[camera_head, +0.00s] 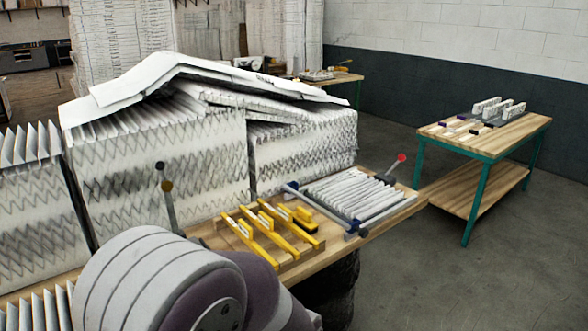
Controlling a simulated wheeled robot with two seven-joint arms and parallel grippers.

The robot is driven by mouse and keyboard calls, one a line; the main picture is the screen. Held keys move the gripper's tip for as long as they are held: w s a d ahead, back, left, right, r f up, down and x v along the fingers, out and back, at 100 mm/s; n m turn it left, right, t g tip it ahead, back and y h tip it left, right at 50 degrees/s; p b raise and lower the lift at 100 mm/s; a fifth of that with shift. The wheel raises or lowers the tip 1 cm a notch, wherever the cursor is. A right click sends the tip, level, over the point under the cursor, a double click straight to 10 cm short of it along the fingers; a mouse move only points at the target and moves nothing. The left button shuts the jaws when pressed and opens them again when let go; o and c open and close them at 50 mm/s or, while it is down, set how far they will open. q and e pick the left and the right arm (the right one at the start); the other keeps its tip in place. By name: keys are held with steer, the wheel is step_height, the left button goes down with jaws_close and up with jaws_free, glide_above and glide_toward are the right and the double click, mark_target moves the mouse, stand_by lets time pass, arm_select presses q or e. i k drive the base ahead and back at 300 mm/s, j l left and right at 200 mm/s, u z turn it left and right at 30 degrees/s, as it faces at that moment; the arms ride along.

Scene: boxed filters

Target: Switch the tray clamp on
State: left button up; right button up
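A tray (350,224) with a grey frame and blue corner pieces sits on the wooden bench top, holding a row of white pleated filters (355,194). A lever with a red knob (401,158) stands at the tray's back right, tilted to the right. Another lever (166,188), grey with a black knob and a yellowish piece, stands near the bench's left part. I cannot tell from this view which lever belongs to the clamp, or whether it is on. A grey and purple link of my arm (165,285) fills the lower left. Neither gripper shows.
Yellow fixtures (262,236) stand on the bench left of the tray. Large stacks of pleated filter material (160,160) rise behind, with crumpled sheets on top. A green-legged table (520,135) with small parts stands at right. The floor (430,270) between is clear.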

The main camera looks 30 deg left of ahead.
mark_target(402, 157)
steer(key=i+l+u, duration=0.15)
steer(key=i+u, duration=0.25)
steer(key=i+l+u, duration=0.25)
steer(key=i+u, duration=0.15)
steer(key=i+l+u, duration=0.4)
steer(key=i+l, duration=0.5)
steer(key=l, duration=0.25)
steer(key=k+j+u, duration=0.25)
steer(key=j, duration=0.45)
steer(key=j+u, duration=0.3)
steer(key=j, duration=0.4)
